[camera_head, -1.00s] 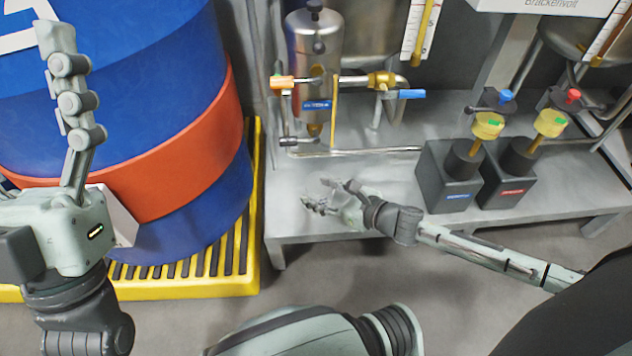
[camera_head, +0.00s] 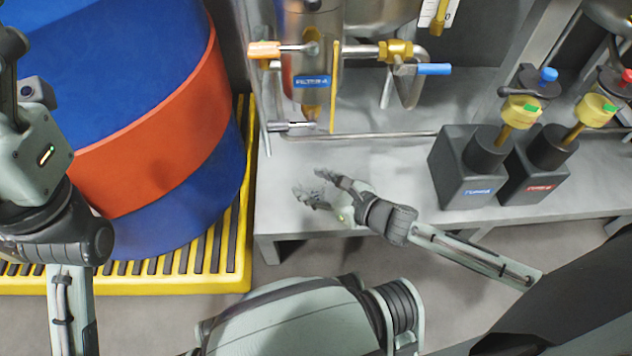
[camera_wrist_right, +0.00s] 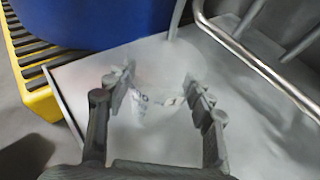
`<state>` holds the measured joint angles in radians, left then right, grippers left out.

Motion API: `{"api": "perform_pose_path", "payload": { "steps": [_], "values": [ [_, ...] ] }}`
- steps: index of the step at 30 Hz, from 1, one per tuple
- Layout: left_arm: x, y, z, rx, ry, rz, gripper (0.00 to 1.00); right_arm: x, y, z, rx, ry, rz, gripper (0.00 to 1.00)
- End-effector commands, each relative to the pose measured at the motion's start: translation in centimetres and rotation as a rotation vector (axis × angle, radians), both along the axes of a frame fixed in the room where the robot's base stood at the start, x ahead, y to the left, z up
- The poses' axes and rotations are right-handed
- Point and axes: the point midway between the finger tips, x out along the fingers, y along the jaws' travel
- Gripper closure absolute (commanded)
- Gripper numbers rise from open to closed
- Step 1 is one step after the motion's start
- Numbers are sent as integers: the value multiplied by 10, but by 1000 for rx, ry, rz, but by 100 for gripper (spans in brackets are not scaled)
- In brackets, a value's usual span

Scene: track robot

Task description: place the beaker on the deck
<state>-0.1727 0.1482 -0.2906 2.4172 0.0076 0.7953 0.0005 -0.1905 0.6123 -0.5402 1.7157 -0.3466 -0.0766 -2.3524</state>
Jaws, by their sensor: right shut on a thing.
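The clear glass beaker (camera_wrist_right: 156,92) shows faintly in the right wrist view, between the fingers, with small markings on its wall. My right gripper (camera_head: 322,190) is shut on it over the front left part of the grey metal deck (camera_head: 410,168). In the head view the beaker is hard to make out. I cannot tell whether its base touches the deck. The deck also shows in the wrist view (camera_wrist_right: 265,135). My left gripper (camera_head: 12,60) is at the left edge, away from the beaker, with its fingers partly cut off.
A blue and orange drum (camera_head: 150,150) stands on a yellow grated pallet (camera_head: 240,200) left of the deck. A steel vessel (camera_head: 309,50) with an orange-handled valve and pipes rises behind. Two black blocks (camera_head: 463,178) with yellow-capped tops stand on the deck at right.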

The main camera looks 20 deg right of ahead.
Motion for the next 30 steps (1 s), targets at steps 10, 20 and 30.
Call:
{"api": "perform_pose_path", "payload": {
  "steps": [10, 20, 30],
  "values": [
    [0, 0, 1, 4, -2, 0, 24, 0, 0, -2, 0, 1, 0, 38],
    [0, 0, 1, 3, -1, 1, 24, 0, 0, -2, 0, 0, 0, 26],
    [-3, 1, 8, -7, 0, 0, 24, -28, -15, 15, -1, 5, 1, 26]
  ]
}}
